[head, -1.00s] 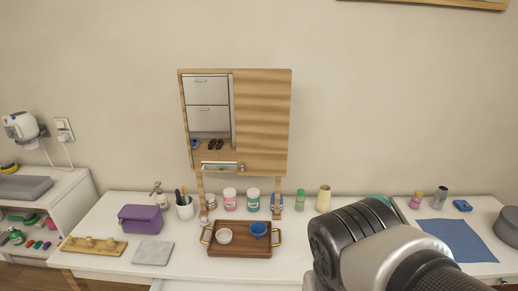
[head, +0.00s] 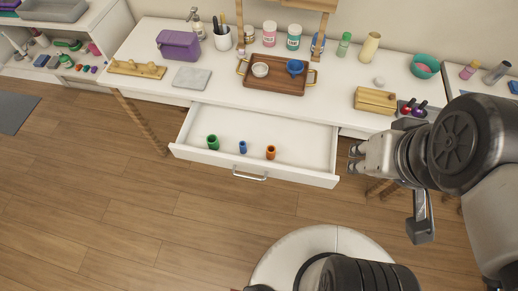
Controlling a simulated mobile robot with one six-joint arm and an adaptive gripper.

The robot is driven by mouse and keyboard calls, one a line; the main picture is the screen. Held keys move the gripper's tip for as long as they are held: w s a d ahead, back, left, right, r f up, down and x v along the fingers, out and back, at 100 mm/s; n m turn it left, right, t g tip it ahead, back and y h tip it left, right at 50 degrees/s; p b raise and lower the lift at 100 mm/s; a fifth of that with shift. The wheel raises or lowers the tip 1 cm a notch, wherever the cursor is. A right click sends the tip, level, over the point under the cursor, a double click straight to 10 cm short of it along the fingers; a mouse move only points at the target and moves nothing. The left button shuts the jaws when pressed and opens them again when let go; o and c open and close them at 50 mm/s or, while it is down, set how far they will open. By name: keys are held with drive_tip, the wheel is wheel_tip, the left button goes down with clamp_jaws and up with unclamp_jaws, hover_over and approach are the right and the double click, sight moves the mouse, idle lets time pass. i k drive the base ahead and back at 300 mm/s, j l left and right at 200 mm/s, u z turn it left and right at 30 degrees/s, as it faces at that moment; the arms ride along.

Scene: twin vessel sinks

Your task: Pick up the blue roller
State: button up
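The blue roller (head: 243,147) is a small upright cylinder in the open white drawer (head: 300,140), near its front wall. It stands between a green roller (head: 213,142) on its left and an orange roller (head: 270,152) on its right. My gripper (head: 353,158) is to the right of the drawer, just past its front right corner. Its two fingertips are apart with nothing between them, and it touches none of the rollers.
The white table (head: 215,80) above the drawer carries a wooden tray (head: 270,97) with two cups, a purple box (head: 178,45), a grey slab (head: 192,78) and a wooden box (head: 376,99). The drawer's back is empty. Open wooden floor (head: 130,200) lies in front.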

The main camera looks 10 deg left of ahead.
sight(242, 144)
drive_tip(key=i+j+u, duration=0.1)
drive_tip(key=u, duration=0.3)
drive_tip(key=i+u, duration=0.45)
drive_tip(key=u, duration=0.3)
